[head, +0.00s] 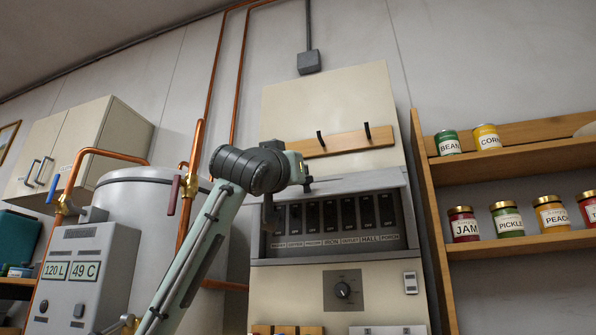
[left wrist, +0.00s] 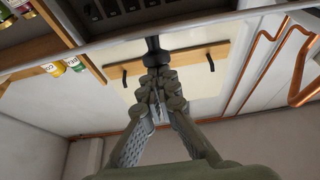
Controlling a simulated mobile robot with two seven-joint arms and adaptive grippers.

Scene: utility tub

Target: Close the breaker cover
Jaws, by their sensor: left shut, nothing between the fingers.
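The breaker box (head: 336,222) is on the beige wall panel, with a row of black switches and labels exposed. Its grey cover (head: 365,181) stands open, lifted at the top edge of the box. In the left wrist view the cover shows as a long grey band (left wrist: 70,57) across the top. My left gripper (head: 306,184) is at the upper left of the box, by the cover's left part. Its fingers (left wrist: 154,46) are shut and empty. Whether they touch the cover is unclear. My right gripper is in neither view.
A wooden hook rail (head: 343,142) is just above the cover. A dial (head: 342,290) is below the box. A shelf with jars (head: 508,220) stands to the right. A boiler tank (head: 150,240) and copper pipes (head: 192,180) are to the left.

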